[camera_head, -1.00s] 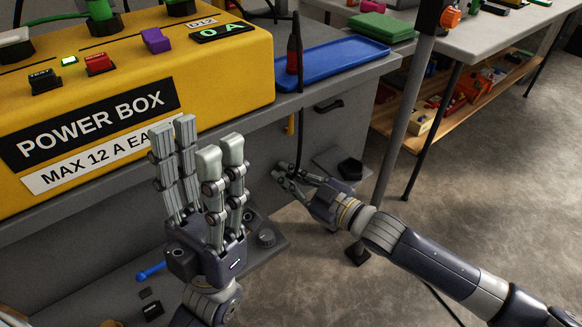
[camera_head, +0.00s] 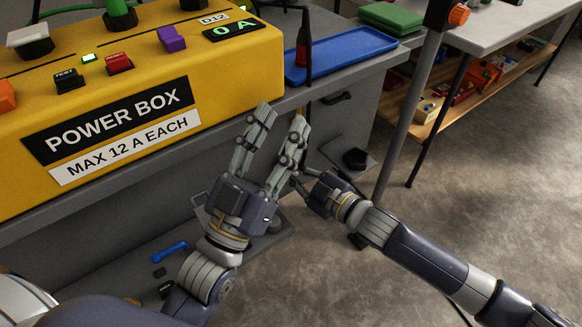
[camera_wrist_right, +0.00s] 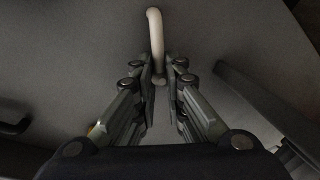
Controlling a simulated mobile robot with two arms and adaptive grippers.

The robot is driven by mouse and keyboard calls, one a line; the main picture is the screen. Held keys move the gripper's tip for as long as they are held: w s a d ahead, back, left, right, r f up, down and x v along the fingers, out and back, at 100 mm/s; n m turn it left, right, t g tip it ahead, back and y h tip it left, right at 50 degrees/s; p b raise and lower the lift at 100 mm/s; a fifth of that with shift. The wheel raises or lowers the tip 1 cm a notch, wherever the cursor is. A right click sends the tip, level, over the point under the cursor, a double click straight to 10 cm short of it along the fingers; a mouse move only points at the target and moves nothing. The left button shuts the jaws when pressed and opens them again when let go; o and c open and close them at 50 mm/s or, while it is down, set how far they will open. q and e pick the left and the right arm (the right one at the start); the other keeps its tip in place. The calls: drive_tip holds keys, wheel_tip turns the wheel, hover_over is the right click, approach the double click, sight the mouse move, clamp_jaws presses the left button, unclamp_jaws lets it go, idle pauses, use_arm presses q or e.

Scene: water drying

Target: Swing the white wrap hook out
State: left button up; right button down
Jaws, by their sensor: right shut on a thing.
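The white wrap hook (camera_wrist_right: 155,36) is a pale curved bar against a dark grey panel in the right wrist view. My right gripper (camera_wrist_right: 160,74) is shut on its lower part, with a finger on each side. In the head view my right gripper (camera_head: 306,184) reaches in from the right, low beside the grey bench, and its fingertips are partly hidden behind my left gripper. My left gripper (camera_head: 283,117) is open and empty, fingers pointing up, in front of the bench edge. I cannot make out the hook in the head view.
The yellow power box (camera_head: 235,75) stands on the grey bench. A blue tray (camera_head: 350,50) lies to its right, with a red-and-black probe (camera_head: 303,52) upright at its near end. A grey pole (camera_head: 412,110) stands to the right. Open floor (camera_head: 490,200) lies beyond it.

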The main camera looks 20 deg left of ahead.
drive_tip(key=shift+f, duration=0.1)
idle(0.3)
drive_tip(key=c, duration=1.7)
unclamp_jaws()
drive_tip(key=shift+o, duration=0.2)
drive_tip(key=shift+d, duration=0.1)
drive_tip(key=v, duration=1.2)
